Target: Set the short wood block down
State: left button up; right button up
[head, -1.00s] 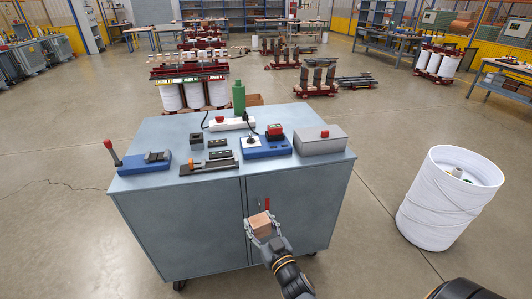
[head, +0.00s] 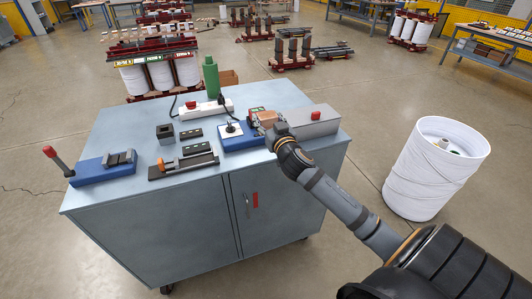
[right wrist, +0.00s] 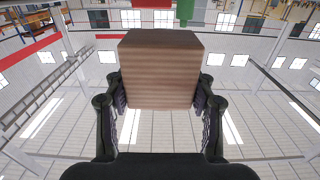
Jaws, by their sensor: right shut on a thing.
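The short wood block (right wrist: 160,70) is held between both fingers of my right gripper (right wrist: 160,95) in the right wrist view. In the head view the block (head: 264,117) is small and partly hidden by my right gripper (head: 268,123). The gripper is over the back right part of the grey cabinet top (head: 130,135), close to the blue device and the grey box. I cannot tell whether the block touches anything beneath it. My left gripper is not in view.
A grey box with a red button (head: 312,122) stands right of my gripper. A blue device with a dial (head: 238,136) is to the left. A power strip (head: 206,108) and green bottle (head: 211,76) stand behind. A white drum (head: 436,170) stands on the floor at right.

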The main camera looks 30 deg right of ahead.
notch_tip(320, 180, down, 5)
jog(key=shift+b, duration=0.35)
jog(key=shift+f, duration=0.3)
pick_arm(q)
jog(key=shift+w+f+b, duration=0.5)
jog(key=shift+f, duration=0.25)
pick_arm(e)
notch_tip(320, 180, down, 4)
jog(key=shift+f, duration=0.15)
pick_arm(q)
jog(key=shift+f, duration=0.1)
pick_arm(e)
jog(key=shift+f, duration=0.15)
jog(key=o, duration=1.3)
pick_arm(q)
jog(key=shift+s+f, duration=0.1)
